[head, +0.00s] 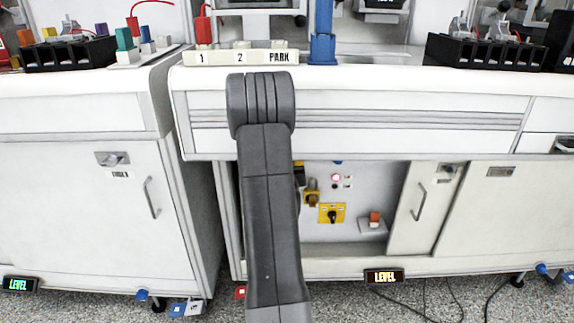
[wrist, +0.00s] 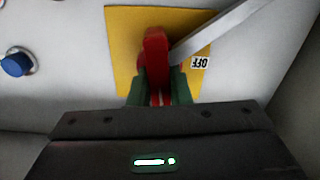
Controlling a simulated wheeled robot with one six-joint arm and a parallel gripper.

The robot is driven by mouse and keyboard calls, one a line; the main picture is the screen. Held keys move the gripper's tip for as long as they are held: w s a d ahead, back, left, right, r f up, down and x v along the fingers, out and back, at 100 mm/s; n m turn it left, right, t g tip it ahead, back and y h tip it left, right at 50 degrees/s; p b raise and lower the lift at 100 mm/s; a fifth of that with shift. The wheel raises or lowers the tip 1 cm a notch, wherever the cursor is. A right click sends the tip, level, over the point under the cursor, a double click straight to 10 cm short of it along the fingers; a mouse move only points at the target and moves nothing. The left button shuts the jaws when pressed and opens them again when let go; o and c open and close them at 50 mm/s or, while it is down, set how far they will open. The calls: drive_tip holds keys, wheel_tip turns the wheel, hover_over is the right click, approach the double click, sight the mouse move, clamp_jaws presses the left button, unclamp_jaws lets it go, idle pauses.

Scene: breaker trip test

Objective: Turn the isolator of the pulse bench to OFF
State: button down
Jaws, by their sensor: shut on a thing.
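In the wrist view, a red isolator handle (wrist: 156,45) stands on a yellow plate (wrist: 122,30). The handle is about upright in the picture. A small OFF label (wrist: 200,63), upside down in the picture, is on the plate to its right. My gripper (wrist: 159,90) is shut on the red handle, with a green fingertip on each side of it. In the head view my gripper is hidden behind my arm. A yellow plate with a black knob (head: 331,213) shows there in the bench recess; I cannot tell whether it is the same isolator.
A grey bar (wrist: 225,30) runs from beside the handle to the upper right. A blue button (wrist: 16,64) is at the left of the panel. In the head view, a cabinet door (head: 425,205) bounds the recess on the right, and the worktop edge (head: 400,85) overhangs it.

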drive_tip(key=n, duration=0.4)
drive_tip(key=shift+a, duration=0.2)
drive_tip(key=n, duration=0.4)
drive_tip(key=shift+a+f, duration=0.1)
drive_tip(key=shift+f, duration=0.05)
drive_tip(key=n, duration=0.4)
drive_tip(key=shift+f+n, duration=0.15)
drive_tip(key=shift+n, duration=0.15)
drive_tip(key=shift+a+f+n, duration=0.1)
drive_tip(key=shift+f+n, duration=0.05)
drive_tip(key=shift+n, duration=1.75)
drive_tip(key=c, duration=1.3)
unclamp_jaws()
drive_tip(key=shift+c, duration=0.2)
